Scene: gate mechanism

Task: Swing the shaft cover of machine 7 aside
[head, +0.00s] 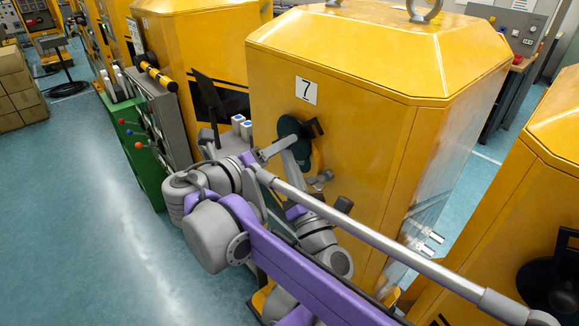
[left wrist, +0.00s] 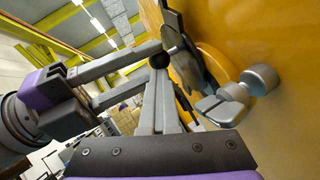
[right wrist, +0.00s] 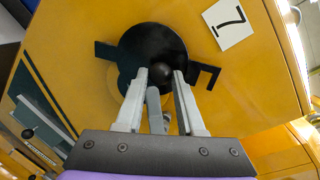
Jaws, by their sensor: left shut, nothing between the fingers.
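The black round shaft cover (head: 291,128) is on the front of machine 7 (head: 350,150), below the number plate (head: 306,90). It also shows in the right wrist view (right wrist: 135,48), with a dark round knob (right wrist: 163,71) at its middle. My right gripper (right wrist: 161,72) faces the cover, with its fingertips on either side of the knob; I cannot tell whether they press on it. My left gripper (left wrist: 163,75) is shut and empty, its fingers pointing up just below the knob. They partly block the right wrist view of the cover's lower part.
A metal knob (left wrist: 240,90) sticks out of the machine front close to my left fingers; it also shows in the head view (head: 320,180). A green and grey lever cabinet (head: 140,145) stands to the left. Open floor (head: 80,220) lies further left.

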